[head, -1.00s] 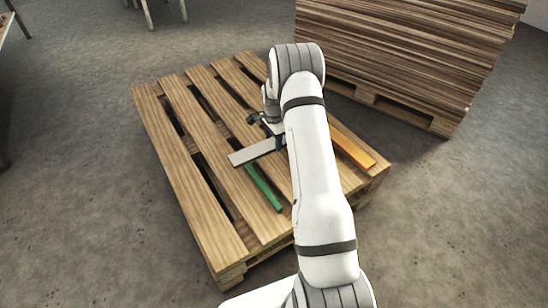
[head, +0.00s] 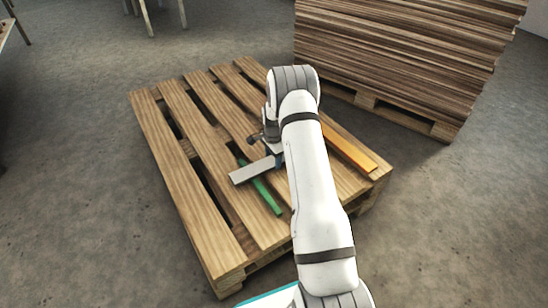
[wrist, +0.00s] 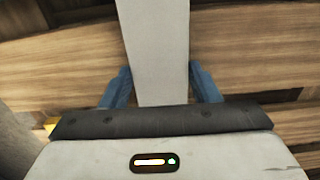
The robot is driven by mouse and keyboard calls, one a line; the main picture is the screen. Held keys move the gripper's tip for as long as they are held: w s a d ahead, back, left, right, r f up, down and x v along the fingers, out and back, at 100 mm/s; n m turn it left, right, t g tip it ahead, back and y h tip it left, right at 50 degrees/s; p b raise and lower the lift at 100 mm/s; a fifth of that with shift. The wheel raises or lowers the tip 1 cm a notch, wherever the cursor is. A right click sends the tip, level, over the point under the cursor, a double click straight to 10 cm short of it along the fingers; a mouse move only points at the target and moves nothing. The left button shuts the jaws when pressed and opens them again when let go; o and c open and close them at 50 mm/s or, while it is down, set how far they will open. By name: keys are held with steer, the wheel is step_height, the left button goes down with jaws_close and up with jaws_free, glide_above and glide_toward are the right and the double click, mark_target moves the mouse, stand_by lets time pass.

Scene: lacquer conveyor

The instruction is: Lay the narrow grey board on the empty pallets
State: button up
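The narrow grey board (head: 250,171) is in my gripper (head: 277,158), low over the near part of the wooden pallet (head: 163,160). In the wrist view the grey board (wrist: 153,50) runs away from my gripper (wrist: 160,70), with a blue finger against each long edge. My gripper looks shut on it. The board crosses over a green board (head: 267,196) on the pallet. I cannot tell whether the two touch. My arm hides part of the pallet's right side.
An orange board (head: 350,150) lies along the pallet's right side. A tall stack of brown sheets (head: 400,50) stands on another pallet (head: 408,117) behind right. The pallet's left slats are bare. Grey floor is clear on the left.

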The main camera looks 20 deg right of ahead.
steer(key=o, duration=0.4)
step_height(320, 180, up, 12)
steer(key=p, duration=0.5)
step_height(320, 180, up, 13)
steer(key=n, duration=0.4)
glide_above(273, 160)
steer(key=s+a, duration=0.5)
steer(key=s, duration=0.2)
steer(key=s+a+r+n, duration=0.4)
steer(key=s+r, duration=0.3)
steer(key=s, duration=0.2)
steer(key=s+a+r+n, duration=0.1)
steer(key=s+n, duration=0.1)
steer(key=s, duration=0.5)
steer(key=s+a+r+n, duration=0.2)
steer(key=s+n, duration=0.1)
steer(key=s, duration=0.4)
steer(key=s+a+r+n+t, duration=0.1)
steer(key=s+n, duration=0.1)
steer(key=s, duration=0.5)
steer(key=shift+a+r+n, duration=0.15)
steer(key=shift+r+n, duration=0.05)
steer(key=shift+n, duration=0.2)
